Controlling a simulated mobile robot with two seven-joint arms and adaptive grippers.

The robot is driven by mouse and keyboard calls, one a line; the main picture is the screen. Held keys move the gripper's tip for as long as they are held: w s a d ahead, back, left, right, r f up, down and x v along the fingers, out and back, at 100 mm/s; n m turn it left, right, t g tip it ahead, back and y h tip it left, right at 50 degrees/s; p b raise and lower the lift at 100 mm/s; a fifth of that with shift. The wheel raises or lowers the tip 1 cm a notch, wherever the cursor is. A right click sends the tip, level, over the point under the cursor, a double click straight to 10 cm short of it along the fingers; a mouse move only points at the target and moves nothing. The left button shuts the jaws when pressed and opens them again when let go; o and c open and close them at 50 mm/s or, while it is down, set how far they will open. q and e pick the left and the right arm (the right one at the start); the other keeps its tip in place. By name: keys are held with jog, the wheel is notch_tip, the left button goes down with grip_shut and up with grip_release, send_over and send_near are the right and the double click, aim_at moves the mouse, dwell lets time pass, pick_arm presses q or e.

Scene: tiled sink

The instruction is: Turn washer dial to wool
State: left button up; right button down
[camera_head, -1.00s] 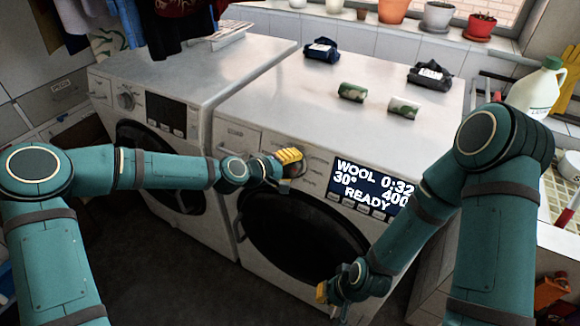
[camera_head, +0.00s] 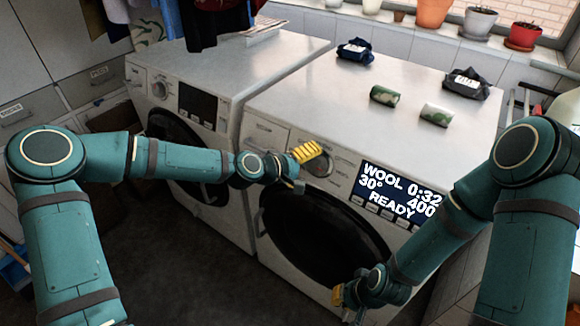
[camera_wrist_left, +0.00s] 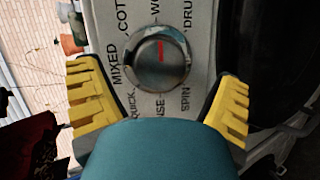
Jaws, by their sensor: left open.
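The right-hand washer's display (camera_head: 398,190) reads WOOL, 30°, 0:32, 400, READY. Its silver dial (camera_wrist_left: 157,64) shows in the left wrist view. The dial's red mark points up, towards a partly cut-off label starting "WO". My left gripper (camera_wrist_left: 160,78) is open, its yellow fingers apart on either side of the dial and not touching it. In the head view, my left gripper (camera_head: 303,156) is just in front and left of the dial (camera_head: 322,164), partly covering it. My right gripper (camera_head: 345,298) hangs low by the washer door; its jaw opening is unclear.
A second washer (camera_head: 190,110) stands at the left. Two green-and-white rolls (camera_head: 385,96) and dark packs (camera_head: 467,84) lie on the right washer's top. The floor (camera_head: 190,270) in front is clear.

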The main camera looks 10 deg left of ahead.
pick_arm(q)
jog(key=v, duration=0.9)
jog(key=shift+d, duration=0.15)
